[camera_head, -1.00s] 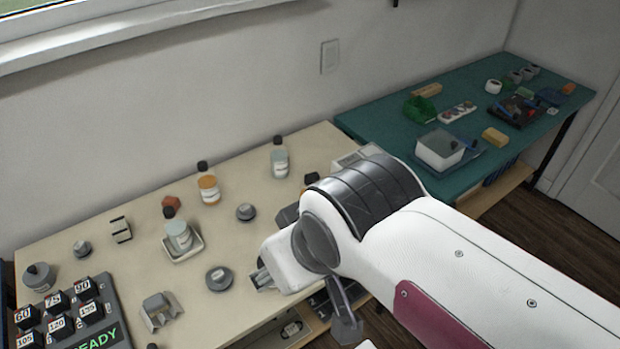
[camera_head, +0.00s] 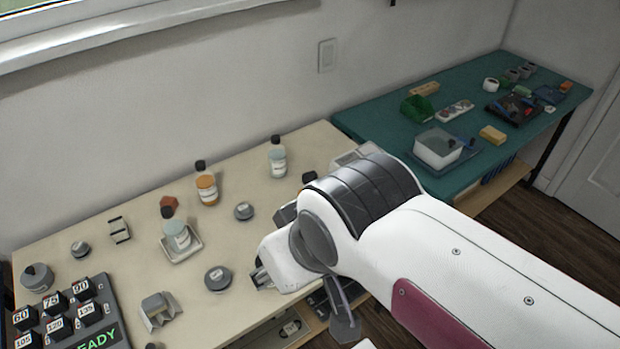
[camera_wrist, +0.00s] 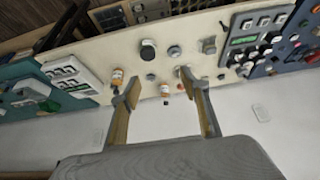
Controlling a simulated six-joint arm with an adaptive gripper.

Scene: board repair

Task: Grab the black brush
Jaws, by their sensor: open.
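I cannot make out a black brush for certain in either view. My gripper (camera_head: 262,276) is at the front right part of the beige bench, partly hidden by my own arm in the head view. In the wrist view my gripper (camera_wrist: 160,92) has its two fingers wide apart, with nothing held between them. Beyond the fingertips lie the bench top and small bottles, seen upside down. My arm hides part of the bench's right end in the head view.
The beige bench (camera_head: 115,245) carries an amber bottle (camera_head: 206,186), a clear bottle (camera_head: 277,160), another bottle in a white tray (camera_head: 186,252), and a black keypad (camera_head: 95,315). The teal table (camera_head: 375,122) holds a white tub (camera_head: 437,150) and a dark tray (camera_head: 512,108).

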